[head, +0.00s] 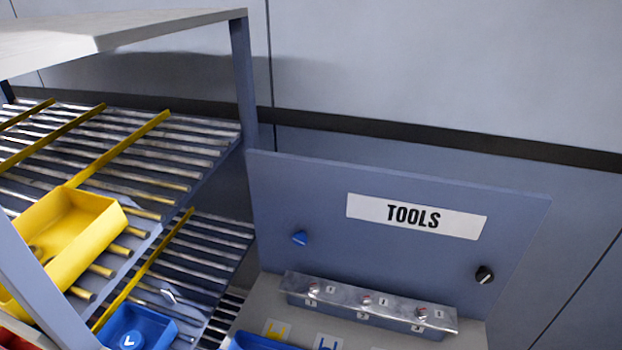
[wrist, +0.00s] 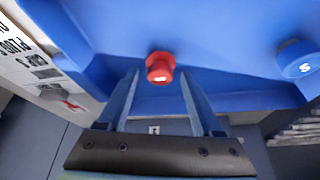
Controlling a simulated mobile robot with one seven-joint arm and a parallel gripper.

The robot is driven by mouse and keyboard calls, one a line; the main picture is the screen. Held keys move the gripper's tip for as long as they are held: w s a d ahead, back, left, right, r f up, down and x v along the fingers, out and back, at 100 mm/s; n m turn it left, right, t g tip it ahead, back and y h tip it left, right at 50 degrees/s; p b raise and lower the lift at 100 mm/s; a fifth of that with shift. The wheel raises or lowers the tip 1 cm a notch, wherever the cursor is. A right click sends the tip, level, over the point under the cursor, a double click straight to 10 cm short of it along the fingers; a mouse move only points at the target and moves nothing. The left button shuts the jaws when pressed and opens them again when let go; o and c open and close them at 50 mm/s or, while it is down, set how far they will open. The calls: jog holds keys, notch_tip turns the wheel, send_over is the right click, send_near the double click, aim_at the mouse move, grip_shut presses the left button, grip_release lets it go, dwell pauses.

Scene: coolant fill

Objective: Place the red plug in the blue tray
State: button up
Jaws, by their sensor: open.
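In the wrist view, the red plug (wrist: 160,66) has a rounded head with a small white mark. It is seen against the blue tray (wrist: 215,30), near its lower edge; I cannot tell whether it rests on the tray floor. My gripper (wrist: 160,80) is open, with one finger on each side of the plug and visible gaps on both sides. The red plug and my gripper do not show in the head view. Part of a blue tray (head: 250,341) is cut off at the bottom of the head view.
A blue plug (wrist: 298,59) is at the right in the wrist view. In the head view, a roller rack holds a yellow bin (head: 80,262) and a blue bin (head: 165,328). A TOOLS board (head: 415,217) stands behind a metal block (head: 370,304).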

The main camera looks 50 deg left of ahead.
jog(key=v, duration=1.2)
jog(key=shift+r+b, duration=0.15)
jog(key=shift+b, duration=0.2)
